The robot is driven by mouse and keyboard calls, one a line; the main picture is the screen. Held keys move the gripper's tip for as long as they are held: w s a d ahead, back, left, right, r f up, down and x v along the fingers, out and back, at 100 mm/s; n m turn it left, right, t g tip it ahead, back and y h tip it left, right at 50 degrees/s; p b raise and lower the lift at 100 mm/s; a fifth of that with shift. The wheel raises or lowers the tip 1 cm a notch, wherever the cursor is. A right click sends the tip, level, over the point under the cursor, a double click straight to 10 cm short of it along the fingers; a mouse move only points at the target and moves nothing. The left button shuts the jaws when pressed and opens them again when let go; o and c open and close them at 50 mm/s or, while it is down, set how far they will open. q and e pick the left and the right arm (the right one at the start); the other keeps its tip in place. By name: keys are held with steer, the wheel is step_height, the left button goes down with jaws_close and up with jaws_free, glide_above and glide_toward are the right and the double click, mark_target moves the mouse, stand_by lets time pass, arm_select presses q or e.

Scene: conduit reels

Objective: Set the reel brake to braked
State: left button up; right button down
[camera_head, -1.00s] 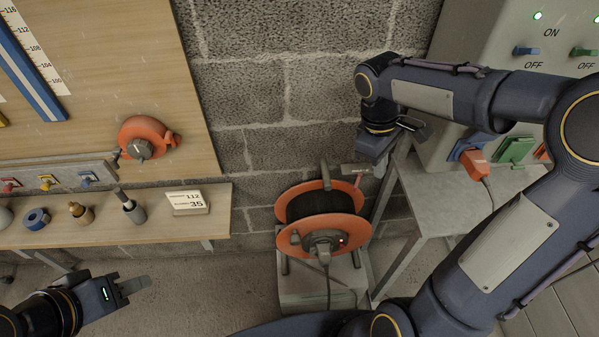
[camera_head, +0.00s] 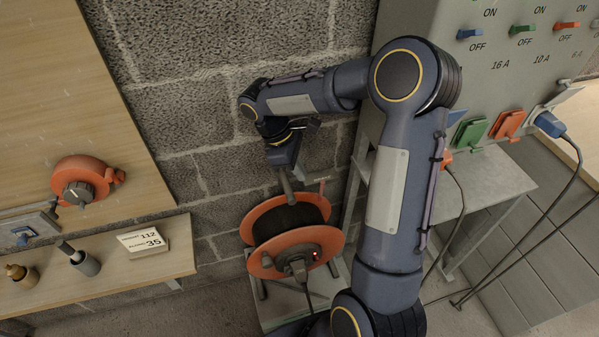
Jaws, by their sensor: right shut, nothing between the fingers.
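The orange conduit reel (camera_head: 318,240) with dark windings stands on a pale base near the wall. A plug and a small red light show on its front face. A small red piece, possibly the brake lever (camera_head: 322,188), shows at the reel's upper right; its setting is too small to tell. My right gripper (camera_head: 287,194) points down at the reel's top edge, shut with nothing in it. I cannot tell whether it touches the reel. It covers part of the reel's upper rim. My left gripper is out of view.
A grey switch panel (camera_head: 500,62) with coloured switches and sockets stands at right, above a metal table (camera_head: 500,180). Black cables hang from it. A wooden shelf (camera_head: 110,275) with tools and a sign (camera_head: 143,241) is at left. An orange reel (camera_head: 82,180) hangs on the board.

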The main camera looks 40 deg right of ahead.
mark_target(321, 192)
steer(key=b+x, duration=0.1)
steer(key=x, duration=0.6)
steer(key=shift+f, duration=0.3)
steer(key=shift+s+d+n, duration=0.1)
steer(key=shift+s+n, duration=0.25)
steer(key=shift+n, duration=0.45)
steer(key=n, duration=0.1)
steer(key=s+n+t+p, duration=0.1)
steer(key=shift+s+d+r+n+h, duration=0.1)
steer(key=shift+s+d+n+h, duration=0.05)
steer(key=shift+d+n+h, duration=0.2)
steer(key=n, duration=0.1)
steer(key=s+n+t, duration=0.1)
steer(key=n, duration=0.1)
steer(key=shift+d+h+p, duration=0.25)
steer(key=shift+d+p, duration=0.05)
steer(key=shift+w, duration=0.15)
